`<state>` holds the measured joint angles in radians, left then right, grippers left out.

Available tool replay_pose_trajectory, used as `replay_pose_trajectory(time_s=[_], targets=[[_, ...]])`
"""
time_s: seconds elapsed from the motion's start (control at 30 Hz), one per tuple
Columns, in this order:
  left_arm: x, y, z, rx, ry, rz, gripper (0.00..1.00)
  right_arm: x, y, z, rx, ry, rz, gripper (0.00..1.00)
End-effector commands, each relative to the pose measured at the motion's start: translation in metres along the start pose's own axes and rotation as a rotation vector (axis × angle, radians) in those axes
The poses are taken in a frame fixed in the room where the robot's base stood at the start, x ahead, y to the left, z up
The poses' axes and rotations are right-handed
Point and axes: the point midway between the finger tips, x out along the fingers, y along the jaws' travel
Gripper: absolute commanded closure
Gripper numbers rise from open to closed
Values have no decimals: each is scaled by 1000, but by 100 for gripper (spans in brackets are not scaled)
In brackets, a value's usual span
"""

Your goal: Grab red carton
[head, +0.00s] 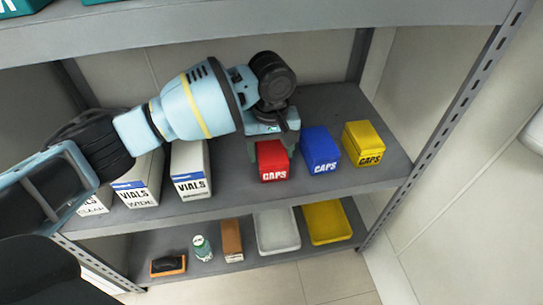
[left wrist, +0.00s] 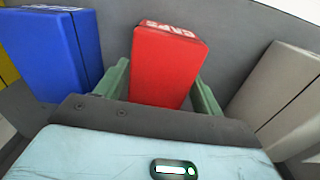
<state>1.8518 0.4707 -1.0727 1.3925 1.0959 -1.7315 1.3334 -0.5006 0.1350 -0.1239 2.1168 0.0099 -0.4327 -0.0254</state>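The red carton (head: 273,162), marked CAPS, stands upright on the middle shelf between a white vials box and the blue carton. My left gripper (head: 272,140) reaches over it from above and behind, with one finger on either side. In the left wrist view the red carton (left wrist: 168,62) lies between the two green fingers (left wrist: 160,85). The fingers are spread, and a narrow gap seems to show beside the right-hand finger; firm contact is not visible. The carton's rear is hidden in the head view by the gripper. My right gripper is not in view.
The blue carton (head: 320,150) stands close on the right, with the yellow carton (head: 363,144) beyond it. White vials boxes (head: 190,169) stand on the left. The lower shelf holds trays (head: 277,231) and small items. A shelf board (head: 250,28) is overhead, with a post at right.

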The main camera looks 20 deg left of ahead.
Motion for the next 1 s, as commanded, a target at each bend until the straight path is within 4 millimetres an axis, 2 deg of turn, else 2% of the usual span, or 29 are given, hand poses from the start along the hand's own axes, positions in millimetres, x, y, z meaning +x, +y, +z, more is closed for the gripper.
replay_pose_trajectory(time_s=[0.03,0.27,0.63,0.77,0.97,1.0], targets=[[0,0,0,0,0,0,39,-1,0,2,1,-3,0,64],[0,0,0,0,-1,0,68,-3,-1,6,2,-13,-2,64],[-5,0,0,0,0,1,68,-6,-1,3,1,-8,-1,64],[-16,1,1,1,0,2,68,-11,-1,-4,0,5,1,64],[-42,1,0,0,1,3,68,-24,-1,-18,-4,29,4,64],[-39,1,10,5,-3,1,68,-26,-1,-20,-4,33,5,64]])
